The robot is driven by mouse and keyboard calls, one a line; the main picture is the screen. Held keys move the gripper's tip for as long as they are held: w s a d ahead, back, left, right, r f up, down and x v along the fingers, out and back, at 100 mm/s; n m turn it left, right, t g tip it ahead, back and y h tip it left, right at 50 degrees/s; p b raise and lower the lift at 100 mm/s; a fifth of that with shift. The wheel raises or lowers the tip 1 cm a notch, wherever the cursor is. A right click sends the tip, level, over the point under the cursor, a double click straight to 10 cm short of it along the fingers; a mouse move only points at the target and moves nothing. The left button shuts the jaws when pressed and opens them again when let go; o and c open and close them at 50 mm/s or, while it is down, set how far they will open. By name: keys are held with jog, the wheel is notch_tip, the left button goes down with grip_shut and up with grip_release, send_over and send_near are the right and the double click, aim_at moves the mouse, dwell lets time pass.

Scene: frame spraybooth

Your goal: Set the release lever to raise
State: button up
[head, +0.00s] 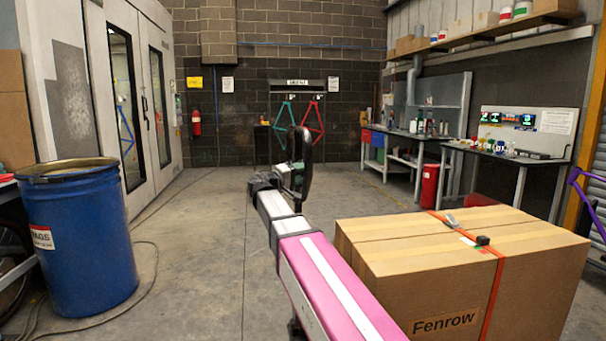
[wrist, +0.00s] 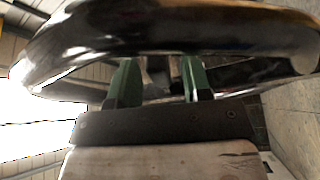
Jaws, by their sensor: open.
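A dark, glossy loop handle (head: 297,165) stands upright beyond the end of my arm in the head view. In the wrist view the loop (wrist: 90,45) is close and crosses the whole top of the picture. My gripper (wrist: 158,75) has two green fingers, apart and open, reaching toward the inside of the loop. A small dull grey-brown piece shows between the fingers; I cannot tell whether it is the release lever or whether the fingers touch it. The lever's setting cannot be read.
A large strapped carton (head: 430,270) stands at the right, close to my arm. A blue drum (head: 80,250) stands at the left beside a hose on the floor. Benches (head: 515,157) line the right wall. The concrete floor (head: 200,215) left of the handle is clear.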

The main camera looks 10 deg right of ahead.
jog(key=v, duration=0.9)
jog(key=shift+a, duration=0.15)
jog(key=shift+f, duration=0.1)
jog(key=s+d+f+g+y, duration=0.2)
jog(key=s+d+f+y, duration=0.1)
jog(key=f, duration=0.7)
jog(key=s+d+f+g+y, duration=0.1)
jog(key=s+d+f+y, duration=0.2)
jog(key=f, duration=0.6)
jog(key=s+d+f+g+y, duration=0.2)
jog(key=d+f, duration=0.2)
jog(key=f, duration=0.6)
jog(key=s+f+m+g+y, duration=0.1)
jog(key=s+f+g+y, duration=0.2)
jog(key=s+f+y, duration=0.6)
jog(key=s+a+f, duration=0.1)
jog(key=s+f, duration=0.5)
jog(key=f, duration=0.2)
jog(key=shift+f+m+g, duration=0.3)
jog(key=shift+f+m, duration=0.05)
jog(key=shift+m, duration=0.05)
